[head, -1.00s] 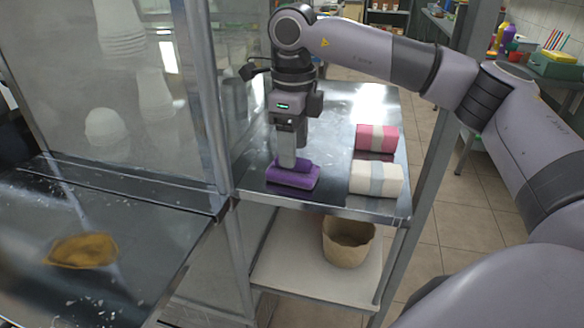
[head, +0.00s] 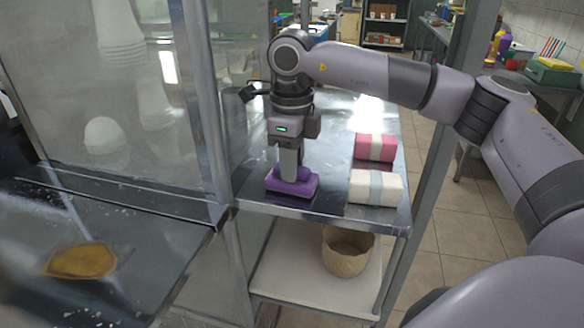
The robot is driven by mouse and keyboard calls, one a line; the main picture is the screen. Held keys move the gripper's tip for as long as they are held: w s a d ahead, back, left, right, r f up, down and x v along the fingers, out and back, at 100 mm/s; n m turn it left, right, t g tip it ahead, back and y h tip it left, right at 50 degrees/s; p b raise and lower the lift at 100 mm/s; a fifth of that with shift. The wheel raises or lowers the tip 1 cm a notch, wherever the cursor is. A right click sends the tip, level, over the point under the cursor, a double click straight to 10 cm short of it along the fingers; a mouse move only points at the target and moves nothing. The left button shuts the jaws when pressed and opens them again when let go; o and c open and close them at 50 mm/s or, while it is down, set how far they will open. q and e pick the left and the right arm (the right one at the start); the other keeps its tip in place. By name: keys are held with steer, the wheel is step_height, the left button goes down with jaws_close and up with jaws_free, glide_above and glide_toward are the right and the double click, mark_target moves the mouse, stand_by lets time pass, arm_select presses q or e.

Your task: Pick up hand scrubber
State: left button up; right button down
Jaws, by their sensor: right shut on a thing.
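The hand scrubber (head: 291,187) is a purple block with a raised handle, over the front left part of the metal shelf's upper surface. My right gripper (head: 290,172) points straight down and is shut on the scrubber's handle. The fingers hide part of the handle. A dark gap shows under the scrubber, so it seems a little above the shelf. My left gripper is not in view.
A pink pack (head: 375,147) and a white pack (head: 375,187) lie to the right on the metal shelf (head: 325,212). A brown basket (head: 346,252) stands on the lower shelf. A metal post and clear panel stand to the left. A yellow-brown piece (head: 80,261) lies on the left counter.

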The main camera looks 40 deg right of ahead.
step_height(320, 180, up, 20)
steer(key=p, duration=0.3)
steer(key=shift+f, duration=0.1)
steer(key=c, duration=1.6)
jaws_free()
steer(key=shift+c, duration=1.1)
